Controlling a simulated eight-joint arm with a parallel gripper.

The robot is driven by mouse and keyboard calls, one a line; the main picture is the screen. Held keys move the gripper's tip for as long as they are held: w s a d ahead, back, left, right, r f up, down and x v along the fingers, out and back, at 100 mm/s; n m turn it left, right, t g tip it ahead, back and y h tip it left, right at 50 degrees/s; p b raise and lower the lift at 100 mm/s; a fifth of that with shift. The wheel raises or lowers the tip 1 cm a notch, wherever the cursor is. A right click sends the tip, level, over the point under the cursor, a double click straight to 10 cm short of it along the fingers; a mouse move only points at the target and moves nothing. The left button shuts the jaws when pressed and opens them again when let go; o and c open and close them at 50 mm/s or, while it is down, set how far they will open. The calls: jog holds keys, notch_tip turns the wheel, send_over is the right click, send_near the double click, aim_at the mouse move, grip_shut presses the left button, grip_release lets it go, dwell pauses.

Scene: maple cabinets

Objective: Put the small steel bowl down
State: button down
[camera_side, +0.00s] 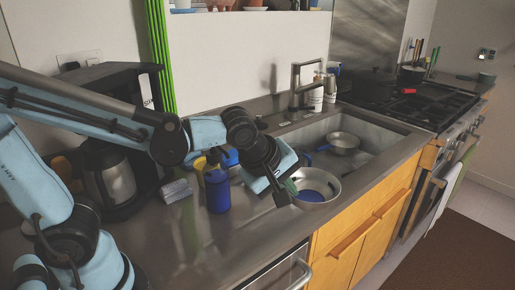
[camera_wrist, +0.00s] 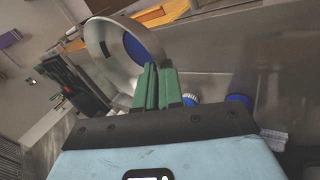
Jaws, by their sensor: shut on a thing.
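The small steel bowl (camera_side: 327,200) has a blue patch inside and is at the counter's front edge, before the sink, in the side view. In the wrist view the bowl (camera_wrist: 106,62) is tilted, with its rim at the fingertips. My gripper (camera_side: 288,190) is shut on the bowl's rim; its green fingers also show in the wrist view (camera_wrist: 157,82). I cannot tell whether the bowl's underside touches the counter. The fingers hide part of the rim.
A blue bottle (camera_side: 217,190) stands on the counter left of my gripper. A steel pan (camera_side: 343,141) is in the sink (camera_side: 375,140) behind the bowl. The faucet (camera_side: 296,85) rises behind the sink. A coffee maker (camera_side: 115,175) stands at left. Bare counter (camera_side: 220,245) lies in front.

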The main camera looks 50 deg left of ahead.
jog(key=shift+w+d, duration=0.3)
jog(key=shift+d, duration=0.25)
jog(key=w+a+f, duration=0.2)
jog(key=a, duration=0.1)
jog(key=w+a+f, duration=0.1)
jog(key=a+f, duration=0.1)
jog(key=a, duration=0.1)
jog(key=w+a+f, duration=0.2)
jog(key=a+f, duration=0.1)
jog(key=shift+w+a, duration=0.35)
jog(key=shift+a, duration=0.05)
jog(key=shift+f, duration=1.9)
jog(key=c, duration=1.3)
grip_release()
jog(key=shift+f, duration=0.15)
jog(key=shift+o, duration=0.2)
